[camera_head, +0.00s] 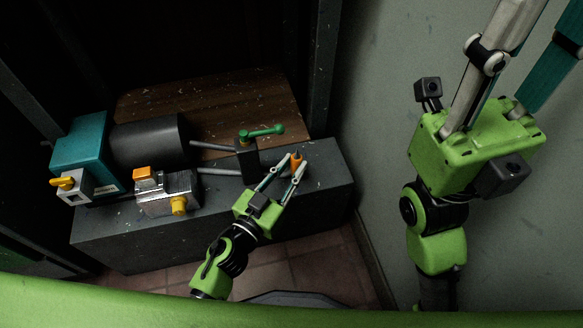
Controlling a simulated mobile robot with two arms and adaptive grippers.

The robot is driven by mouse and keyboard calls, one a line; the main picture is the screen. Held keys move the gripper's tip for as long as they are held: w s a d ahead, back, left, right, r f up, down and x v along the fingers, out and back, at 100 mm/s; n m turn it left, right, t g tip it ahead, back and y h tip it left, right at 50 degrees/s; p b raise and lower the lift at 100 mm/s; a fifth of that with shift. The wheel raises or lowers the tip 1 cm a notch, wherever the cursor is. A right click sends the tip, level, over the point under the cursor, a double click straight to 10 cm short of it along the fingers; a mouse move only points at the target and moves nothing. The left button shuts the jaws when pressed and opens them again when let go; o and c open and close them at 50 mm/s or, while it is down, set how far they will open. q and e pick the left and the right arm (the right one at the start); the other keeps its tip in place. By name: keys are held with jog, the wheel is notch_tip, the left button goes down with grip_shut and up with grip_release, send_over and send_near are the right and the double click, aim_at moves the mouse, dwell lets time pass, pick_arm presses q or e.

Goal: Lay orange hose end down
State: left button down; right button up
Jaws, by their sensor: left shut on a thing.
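The orange hose end (297,160) is a small orange piece with a dark tip, just above the right part of the grey bench top. My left gripper (285,172) reaches up from the bottom middle and is shut on it, with the fingers on either side. Whether the hose end touches the bench is hard to tell. Any hose behind it is not clearly visible. My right gripper (475,140) is raised close to the camera at the right, far from the hose end. Its fingers run out of the top of the picture, so the tips are hidden.
The grey bench (325,182) carries a teal and dark motor-like unit (150,143), a metal block with a yellow knob (168,195), and a green-handled valve (247,158). A brown wooden board (215,98) lies behind. A pale wall (375,130) stands at the right.

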pick_arm(q)
jog(key=shift+f, duration=0.2)
jog(key=c, duration=1.8)
grip_release()
